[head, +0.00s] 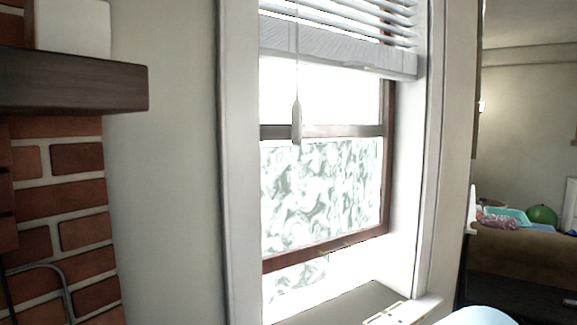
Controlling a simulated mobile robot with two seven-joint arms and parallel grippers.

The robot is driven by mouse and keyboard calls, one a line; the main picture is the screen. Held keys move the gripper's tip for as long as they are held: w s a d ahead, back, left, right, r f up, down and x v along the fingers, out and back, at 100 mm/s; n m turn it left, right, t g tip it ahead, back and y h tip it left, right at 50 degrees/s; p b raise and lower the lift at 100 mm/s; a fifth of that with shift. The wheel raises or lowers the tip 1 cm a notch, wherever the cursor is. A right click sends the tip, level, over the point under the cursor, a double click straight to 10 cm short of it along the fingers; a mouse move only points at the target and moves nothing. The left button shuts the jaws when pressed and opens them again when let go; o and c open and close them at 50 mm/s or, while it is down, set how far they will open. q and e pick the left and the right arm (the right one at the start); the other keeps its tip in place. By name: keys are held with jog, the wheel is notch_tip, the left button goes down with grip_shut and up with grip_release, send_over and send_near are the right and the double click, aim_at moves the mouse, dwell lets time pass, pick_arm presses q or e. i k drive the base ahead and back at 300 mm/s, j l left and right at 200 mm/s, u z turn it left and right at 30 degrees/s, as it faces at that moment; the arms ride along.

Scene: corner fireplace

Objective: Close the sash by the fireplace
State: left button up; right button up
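The sash (318,250) is a dark reddish-brown frame with patterned frosted glass (315,190), in the white-trimmed window beside the fireplace. Its bottom rail is above the sill, with a bright gap (298,283) below it, so the sash is partly raised. A brown meeting rail (330,131) crosses the window above the frosted glass. Neither of my grippers shows in the head view.
The brick fireplace (62,195) with a dark wood mantel (75,82) stands at left. A white blind (340,40) covers the window top, and its cord pull (297,120) hangs before the glass. A small light-coloured item (400,311) lies on the sill. A mirror or opening at right shows a green ball (541,215).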

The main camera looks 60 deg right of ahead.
aim_at(287, 258)
jog(key=z, duration=2.3)
jog(key=i+l+u, duration=0.1)
jog(key=l+u, duration=0.25)
jog(key=l, duration=0.4)
jog(key=l+u, duration=0.35)
jog(key=l, duration=0.4)
jog(key=l+u, duration=0.3)
jog(key=i+l+u, duration=0.1)
jog(key=l+u, duration=0.2)
jog(key=l, duration=0.25)
jog(key=i+l+u, duration=0.25)
jog(key=l, duration=0.15)
jog(key=l+u, duration=0.25)
jog(key=l, duration=0.15)
jog(key=i+l+u, duration=0.2)
jog(key=l, duration=0.15)
jog(key=l+u, duration=0.15)
jog(key=l, duration=0.25)
jog(key=i, duration=0.05)
